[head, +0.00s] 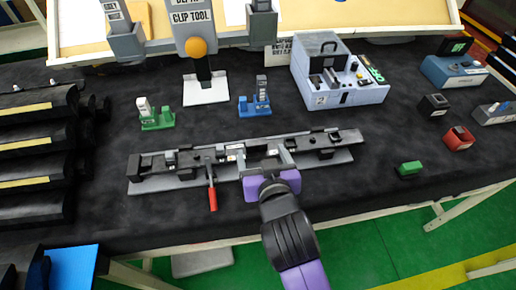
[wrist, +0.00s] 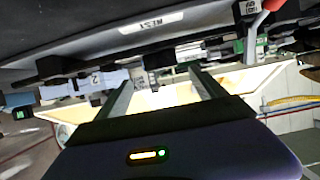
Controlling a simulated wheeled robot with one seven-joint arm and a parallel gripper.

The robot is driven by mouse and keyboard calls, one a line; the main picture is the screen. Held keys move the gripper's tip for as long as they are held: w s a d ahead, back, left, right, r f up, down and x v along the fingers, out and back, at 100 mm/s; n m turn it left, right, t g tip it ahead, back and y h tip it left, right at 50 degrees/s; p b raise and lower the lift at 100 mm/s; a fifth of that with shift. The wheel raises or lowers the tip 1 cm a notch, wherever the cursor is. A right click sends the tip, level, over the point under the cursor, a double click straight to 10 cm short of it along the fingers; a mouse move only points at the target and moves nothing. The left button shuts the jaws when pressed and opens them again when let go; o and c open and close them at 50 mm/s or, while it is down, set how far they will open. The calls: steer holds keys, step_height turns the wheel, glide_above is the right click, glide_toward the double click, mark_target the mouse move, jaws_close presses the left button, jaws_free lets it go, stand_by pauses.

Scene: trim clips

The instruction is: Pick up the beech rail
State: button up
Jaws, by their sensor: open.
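My gripper (head: 264,158) is open over the middle of a long fixture (head: 340,157), a grey base plate with black blocks, clamps and a red-handled lever (head: 212,198). In the wrist view the two grey fingers (wrist: 160,76) stand apart with nothing held between them. A dark bar with a white label (wrist: 152,24) crosses the top of that view, close to the camera. I cannot make out a distinct beech rail. Part of the fixture is hidden behind my gripper, and whether the fingers touch it is unclear.
A black rack (head: 35,150) with pale strips stands left. A green clip stand (head: 156,122), a blue one (head: 255,108) and a grey box marked 2 (head: 350,97) stand behind the fixture. A green block (head: 409,169) lies right. The black mat between is clear.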

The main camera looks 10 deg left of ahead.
mark_target(256, 142)
steer(key=shift+p+x, duration=0.6)
steer(key=shift+x, duration=2.85)
steer(key=shift+a, duration=0.15)
jaws_close()
